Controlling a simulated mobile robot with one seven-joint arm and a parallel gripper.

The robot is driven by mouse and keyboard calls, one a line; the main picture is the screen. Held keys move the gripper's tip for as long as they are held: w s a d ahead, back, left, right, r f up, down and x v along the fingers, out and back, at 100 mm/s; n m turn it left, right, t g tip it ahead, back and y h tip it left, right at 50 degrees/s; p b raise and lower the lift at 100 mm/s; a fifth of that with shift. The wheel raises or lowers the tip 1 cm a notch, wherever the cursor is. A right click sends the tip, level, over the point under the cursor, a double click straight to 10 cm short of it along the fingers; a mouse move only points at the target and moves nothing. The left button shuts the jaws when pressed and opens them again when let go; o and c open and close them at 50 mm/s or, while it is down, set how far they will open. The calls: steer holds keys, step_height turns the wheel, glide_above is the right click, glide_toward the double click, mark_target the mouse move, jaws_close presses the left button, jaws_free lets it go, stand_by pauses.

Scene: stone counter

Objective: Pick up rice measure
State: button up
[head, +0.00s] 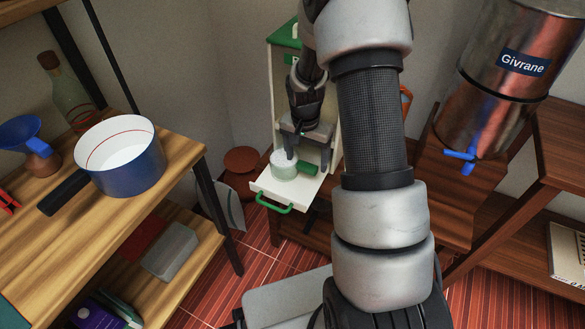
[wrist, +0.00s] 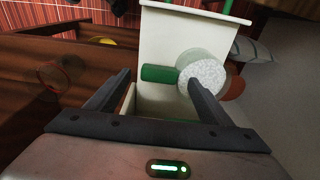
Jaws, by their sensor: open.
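The rice measure (head: 284,168) is a small, pale translucent cup with a short green handle on its right. It sits upright on the white pulled-out tray (head: 312,188) of a white and green dispenser (head: 285,60). In the wrist view the cup (wrist: 205,72) looks full of white grains, and its green handle (wrist: 158,73) points left. My gripper (head: 308,150) is open, directly above the measure. In the wrist view my gripper (wrist: 159,78) has its fingers on either side of the handle, the right one overlapping the cup's edge. Whether they touch cannot be told.
A wooden shelf at left holds a blue pot (head: 128,172), a blue funnel (head: 28,135) and a bottle (head: 65,90). A metal container labelled Givrane (head: 500,80) with a blue tap stands at right. The dispenser's back panel rises close behind my gripper.

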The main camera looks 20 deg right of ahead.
step_height(320, 180, down, 2)
steer(key=shift+w+d+f, duration=0.1)
steer(key=c, duration=1.6)
steer(key=shift+r, duration=0.2)
